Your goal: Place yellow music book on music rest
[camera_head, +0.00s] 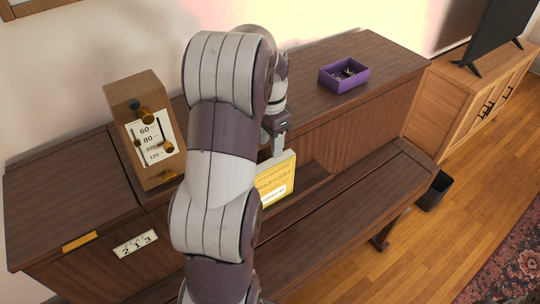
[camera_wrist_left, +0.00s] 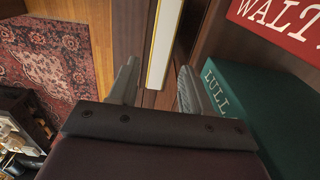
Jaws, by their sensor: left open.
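The yellow music book (camera_head: 275,180) stands on the dark wooden piano-like cabinet, its printed cover facing me and its left part hidden by my arm. In the left wrist view the book (camera_wrist_left: 163,45) is edge-on, a pale strip with a yellow border. My left gripper (camera_head: 277,148) is just above the book's top edge. In the left wrist view my left gripper (camera_wrist_left: 158,72) is open, its fingers on either side of the book's line, with gaps on both sides. I cannot clearly make out the music rest. My right gripper is not in view.
A teal book (camera_wrist_left: 245,105) and a red book (camera_wrist_left: 285,25) are close on the right in the left wrist view. A wooden metronome (camera_head: 140,95) stands left of my arm. A purple tray (camera_head: 345,76) sits on the cabinet top. A bench-like wooden ledge (camera_head: 350,200) runs in front.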

